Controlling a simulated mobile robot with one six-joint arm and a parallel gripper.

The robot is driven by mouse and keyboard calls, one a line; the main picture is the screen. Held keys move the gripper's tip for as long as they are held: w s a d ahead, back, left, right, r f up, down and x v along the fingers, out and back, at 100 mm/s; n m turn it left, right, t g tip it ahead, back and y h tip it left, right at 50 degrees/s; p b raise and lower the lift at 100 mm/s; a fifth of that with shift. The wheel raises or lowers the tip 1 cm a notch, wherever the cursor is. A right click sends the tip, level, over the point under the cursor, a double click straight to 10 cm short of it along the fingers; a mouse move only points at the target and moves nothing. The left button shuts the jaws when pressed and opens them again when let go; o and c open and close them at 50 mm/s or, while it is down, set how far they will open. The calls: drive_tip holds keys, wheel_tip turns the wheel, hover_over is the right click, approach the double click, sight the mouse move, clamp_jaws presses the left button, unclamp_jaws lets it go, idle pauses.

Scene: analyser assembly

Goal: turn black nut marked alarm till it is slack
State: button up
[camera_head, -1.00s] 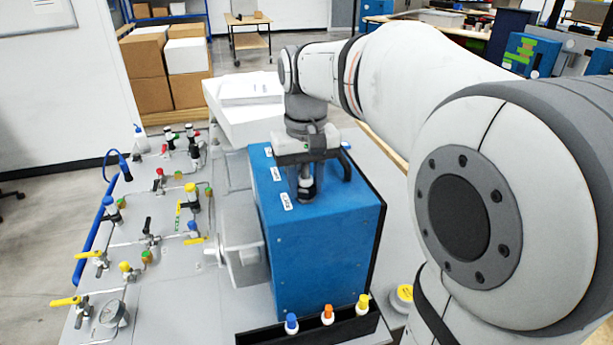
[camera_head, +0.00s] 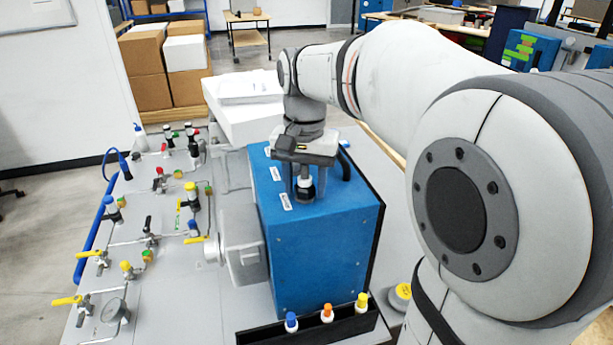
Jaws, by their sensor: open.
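The blue analyser box (camera_head: 320,258) stands on the grey bench. Several white labels run along its top, too small to read; the front one (camera_head: 285,201) lies just left of a black nut (camera_head: 305,192). The nut has a pale part above it and sits near the front of the top face. My gripper (camera_head: 304,188) points down over this nut, with its fingers on either side of it. It is open. Whether the fingers touch the nut cannot be told. The fittings at the other labels are hidden behind my gripper.
A black handle (camera_head: 345,167) stands on the box top, right of my gripper. A panel of valves and pipes (camera_head: 150,238) lies to the left. A black tray (camera_head: 255,338) with small coloured-cap bottles is in front. White boxes (camera_head: 245,100) stand behind.

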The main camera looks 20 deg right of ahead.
drive_tip(key=m, duration=0.5)
drive_tip(key=shift+p, duration=0.35)
drive_tip(key=m, duration=0.4)
drive_tip(key=m+p, duration=0.1)
drive_tip(key=m, duration=0.4)
drive_tip(key=shift+m, duration=0.3)
drive_tip(key=m, duration=0.3)
drive_tip(key=shift+m, duration=0.4)
drive_tip(key=shift+c, duration=0.4)
